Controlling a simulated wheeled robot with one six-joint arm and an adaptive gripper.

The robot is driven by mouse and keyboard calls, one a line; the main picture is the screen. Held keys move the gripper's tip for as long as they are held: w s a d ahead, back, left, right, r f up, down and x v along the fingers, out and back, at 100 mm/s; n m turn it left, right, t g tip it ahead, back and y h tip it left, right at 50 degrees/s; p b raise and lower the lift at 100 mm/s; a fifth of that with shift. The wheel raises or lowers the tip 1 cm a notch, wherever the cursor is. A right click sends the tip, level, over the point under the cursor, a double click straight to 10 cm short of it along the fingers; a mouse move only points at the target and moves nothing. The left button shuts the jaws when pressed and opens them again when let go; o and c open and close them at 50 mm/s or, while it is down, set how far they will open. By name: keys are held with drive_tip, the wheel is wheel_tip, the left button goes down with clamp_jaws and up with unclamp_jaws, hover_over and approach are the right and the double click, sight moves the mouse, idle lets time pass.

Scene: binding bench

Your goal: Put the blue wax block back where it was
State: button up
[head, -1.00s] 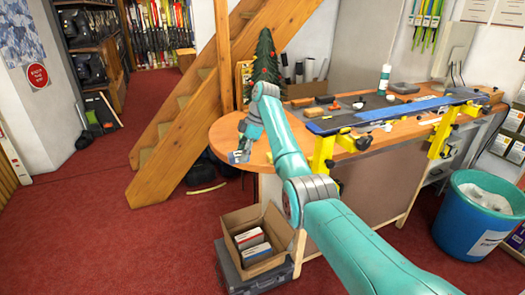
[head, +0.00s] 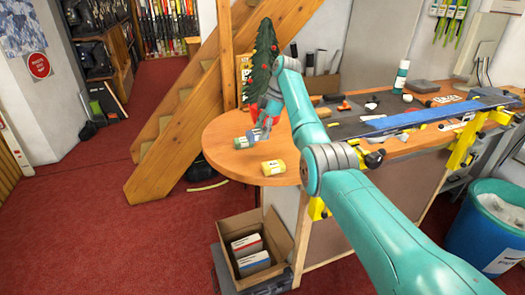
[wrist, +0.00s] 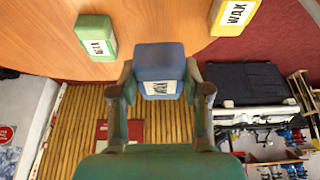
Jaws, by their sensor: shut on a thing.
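My gripper (wrist: 160,92) is shut on the blue wax block (wrist: 158,62), whose white label faces the wrist camera. In the head view my gripper (head: 262,130) is over the rounded left end of the wooden bench (head: 225,125), and the blue block (head: 256,135) is small and partly hidden there. A green wax block (head: 243,142) lies just left of it on the bench; it also shows in the wrist view (wrist: 97,37). A yellow wax block (head: 273,167) lies near the front edge and shows in the wrist view (wrist: 233,15). I cannot tell whether the blue block touches the bench.
A small decorated tree (head: 262,70) stands behind my gripper. A blue ski (head: 420,115) lies in yellow clamps (head: 463,150) along the bench to the right. The bench's far left end is bare.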

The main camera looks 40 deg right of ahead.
sight(258, 158)
wheel_tip(258, 158, down, 4)
drive_tip(key=shift+d+r, duration=0.15)
drive_tip(key=shift+r, duration=0.1)
drive_tip(key=shift+f, duration=2.35)
drive_tip(key=o, duration=1.1)
drive_tip(key=shift+f, duration=0.1)
drive_tip(key=v, duration=1.2)
